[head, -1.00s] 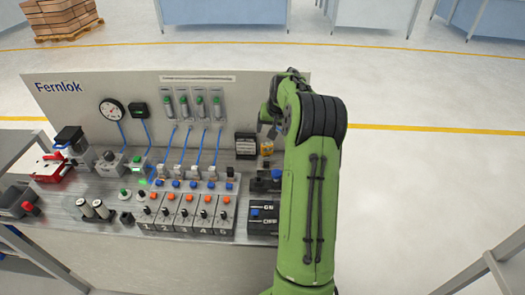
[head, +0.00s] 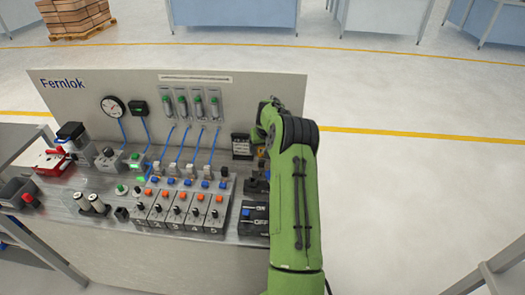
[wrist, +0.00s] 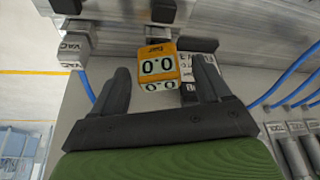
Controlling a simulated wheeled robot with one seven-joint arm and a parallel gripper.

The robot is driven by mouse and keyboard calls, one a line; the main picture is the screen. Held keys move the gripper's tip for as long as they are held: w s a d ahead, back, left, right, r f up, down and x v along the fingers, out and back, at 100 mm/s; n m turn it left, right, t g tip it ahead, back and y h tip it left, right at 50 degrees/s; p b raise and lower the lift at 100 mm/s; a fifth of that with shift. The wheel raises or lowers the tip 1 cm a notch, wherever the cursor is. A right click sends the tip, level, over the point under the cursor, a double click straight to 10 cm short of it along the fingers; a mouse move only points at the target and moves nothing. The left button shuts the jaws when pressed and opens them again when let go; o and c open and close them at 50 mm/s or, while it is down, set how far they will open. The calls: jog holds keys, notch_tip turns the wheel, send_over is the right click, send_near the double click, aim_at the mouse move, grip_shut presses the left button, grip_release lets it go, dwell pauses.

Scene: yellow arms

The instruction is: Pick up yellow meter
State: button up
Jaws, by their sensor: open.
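The yellow meter (wrist: 157,66) is a small yellow box with a white face reading 0.0, seen in the wrist view just beyond and between my fingertips. My gripper (wrist: 162,72) is open, one dark finger on each side, with a gap between each finger and the meter. In the head view only a small piece of the yellow meter (head: 261,153) shows beside my green arm.
A black-and-white labelled box (head: 241,146) stands close beside the meter. A back panel (head: 75,95) rises behind. A black switch box (head: 254,218) sits near the front edge.

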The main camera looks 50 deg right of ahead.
jog(key=x, duration=0.2)
jog(key=shift+w+d+f, duration=0.15)
jog(key=shift+f, duration=0.2)
jog(key=shift+c, duration=0.6)
jog(key=c, duration=1)
notch_tip(320, 180, up, 10)
jog(key=shift+r+p, duration=0.1)
jog(key=shift+p, duration=0.2)
